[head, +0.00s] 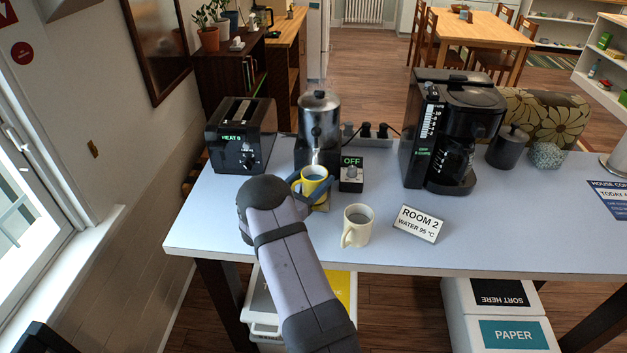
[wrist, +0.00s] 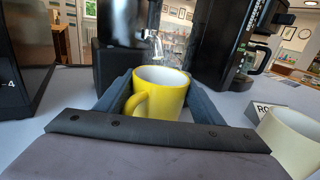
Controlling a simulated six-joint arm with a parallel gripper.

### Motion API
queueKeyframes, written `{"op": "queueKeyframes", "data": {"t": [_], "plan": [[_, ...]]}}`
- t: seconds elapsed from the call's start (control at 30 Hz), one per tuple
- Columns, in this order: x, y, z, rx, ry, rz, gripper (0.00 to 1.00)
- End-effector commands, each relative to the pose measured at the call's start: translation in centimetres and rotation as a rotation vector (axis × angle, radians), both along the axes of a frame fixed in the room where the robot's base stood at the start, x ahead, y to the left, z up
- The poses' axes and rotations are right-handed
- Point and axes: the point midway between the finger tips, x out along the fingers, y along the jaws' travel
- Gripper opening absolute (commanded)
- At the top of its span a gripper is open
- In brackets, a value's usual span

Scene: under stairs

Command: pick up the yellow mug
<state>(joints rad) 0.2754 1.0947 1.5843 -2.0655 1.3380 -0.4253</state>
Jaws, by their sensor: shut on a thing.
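The yellow mug (head: 314,181) stands upright under the spout of the steel-and-black hot water machine (head: 318,127) in the head view. My gripper (head: 308,188) is shut on the mug from the front, and the fingers also show in the wrist view (wrist: 155,103). The arm hides part of the mug's base.
A cream mug (head: 358,226) stands close to the right of my gripper. A sign (head: 418,223) reads "ROOM 2, WATER 95 °C". A switch box (head: 351,175) reads "OFF". A toaster (head: 241,135) stands left, a coffee maker (head: 452,130) right. The table (head: 210,215) is clear at front left.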

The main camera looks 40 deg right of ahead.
Motion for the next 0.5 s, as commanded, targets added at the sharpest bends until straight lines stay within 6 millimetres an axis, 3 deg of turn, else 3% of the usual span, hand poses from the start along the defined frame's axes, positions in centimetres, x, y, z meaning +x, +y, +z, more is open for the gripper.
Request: {"op": "queueKeyframes", "data": {"t": [0.5], "plan": [[0.0, 0.2, 1.6, -0.003, -0.003, 0.001, 0.18]]}}
